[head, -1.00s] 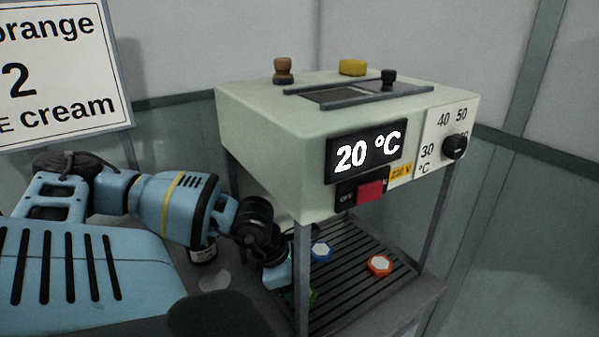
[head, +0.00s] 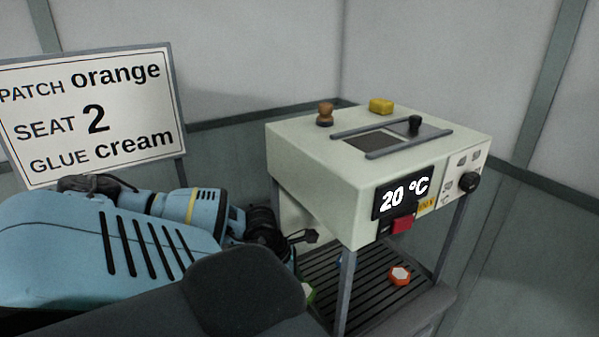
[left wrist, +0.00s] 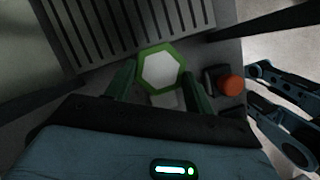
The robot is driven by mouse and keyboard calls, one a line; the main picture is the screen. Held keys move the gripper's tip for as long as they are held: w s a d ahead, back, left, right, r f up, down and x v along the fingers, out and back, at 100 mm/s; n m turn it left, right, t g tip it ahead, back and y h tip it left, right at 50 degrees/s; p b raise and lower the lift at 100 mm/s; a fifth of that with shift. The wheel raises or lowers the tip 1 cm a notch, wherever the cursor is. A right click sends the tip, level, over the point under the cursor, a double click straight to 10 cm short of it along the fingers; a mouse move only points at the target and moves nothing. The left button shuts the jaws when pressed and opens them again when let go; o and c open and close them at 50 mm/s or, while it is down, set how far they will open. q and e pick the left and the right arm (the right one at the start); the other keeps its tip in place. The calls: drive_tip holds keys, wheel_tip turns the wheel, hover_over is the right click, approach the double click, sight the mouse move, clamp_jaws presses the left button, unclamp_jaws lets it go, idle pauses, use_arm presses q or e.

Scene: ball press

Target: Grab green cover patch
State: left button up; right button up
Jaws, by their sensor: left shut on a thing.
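The green cover patch (left wrist: 162,72) is a green hexagonal rim with a white middle. In the left wrist view it sits between the two fingers of my left gripper (left wrist: 161,78), which is shut on it. In the head view only a small part of the green patch (head: 307,292) shows by the machine's near leg. There my left gripper is mostly hidden behind my own arm. Two dark-and-blue jointed parts at the right edge of the left wrist view look like mine, but I cannot tell whether they are my right gripper.
The slatted rack (head: 368,298) lies under the pale press machine (head: 330,170), between its legs. An orange patch (head: 400,275) lies on the rack, and a blue patch (head: 338,262) is partly hidden. A sign (head: 95,115) reads patch orange, seat 2, glue cream.

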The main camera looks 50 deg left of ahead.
use_arm(q)
drive_tip(key=shift+s+r+b, duration=0.1)
drive_tip(key=shift+s+b, duration=0.2)
drive_tip(key=shift+b, duration=0.05)
drive_tip(key=shift+s+a+r, duration=0.55)
drive_tip(key=shift+s+a, duration=0.1)
